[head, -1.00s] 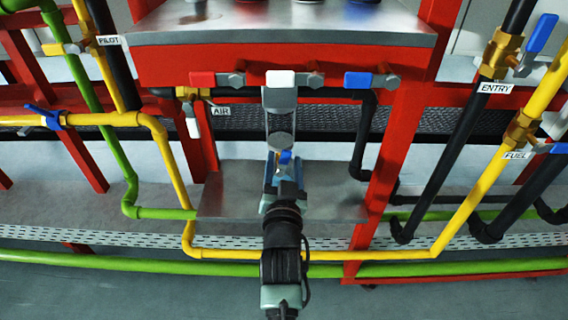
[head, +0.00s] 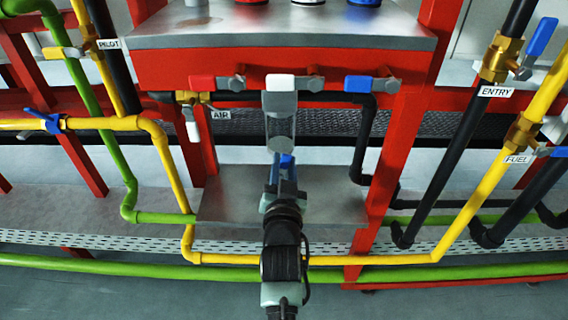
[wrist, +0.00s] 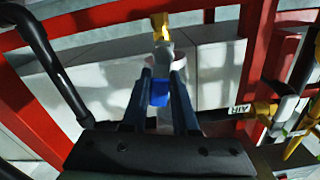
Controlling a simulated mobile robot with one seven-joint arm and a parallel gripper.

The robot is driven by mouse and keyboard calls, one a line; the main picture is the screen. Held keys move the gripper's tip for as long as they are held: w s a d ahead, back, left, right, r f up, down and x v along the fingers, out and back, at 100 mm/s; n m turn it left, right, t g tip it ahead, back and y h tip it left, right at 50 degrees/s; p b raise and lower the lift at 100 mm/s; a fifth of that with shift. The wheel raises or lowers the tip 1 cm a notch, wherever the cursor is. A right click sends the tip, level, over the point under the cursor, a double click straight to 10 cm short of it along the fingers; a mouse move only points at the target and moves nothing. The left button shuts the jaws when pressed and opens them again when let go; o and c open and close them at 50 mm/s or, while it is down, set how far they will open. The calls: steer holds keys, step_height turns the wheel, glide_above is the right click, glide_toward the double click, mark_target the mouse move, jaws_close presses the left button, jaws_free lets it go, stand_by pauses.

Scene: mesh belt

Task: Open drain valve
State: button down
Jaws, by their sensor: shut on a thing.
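My gripper (wrist: 161,88) is shut on a blue valve handle (wrist: 159,93), which lies between its two dark fingers in the wrist view. Beyond the handle are a grey stem and a brass valve body (wrist: 160,24). In the head view my gripper (head: 284,172) is at centre, below the red panel, with the bright blue handle (head: 287,161) at its tip. The brass body is hidden in the head view. No drain label can be read.
Red, white and blue levers (head: 358,83) line the red panel (head: 285,67) above my gripper. An AIR valve label (head: 221,114) is to the left. Black pipes (head: 362,145) and a red post (head: 385,165) stand to the right. A grey plate (head: 335,195) lies below.

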steer(key=n, duration=0.1)
steer(key=a+n, duration=0.1)
steer(key=n, duration=0.1)
steer(key=c, duration=0.7)
jaws_free()
steer(key=s+p, duration=0.2)
steer(key=s, duration=1.1)
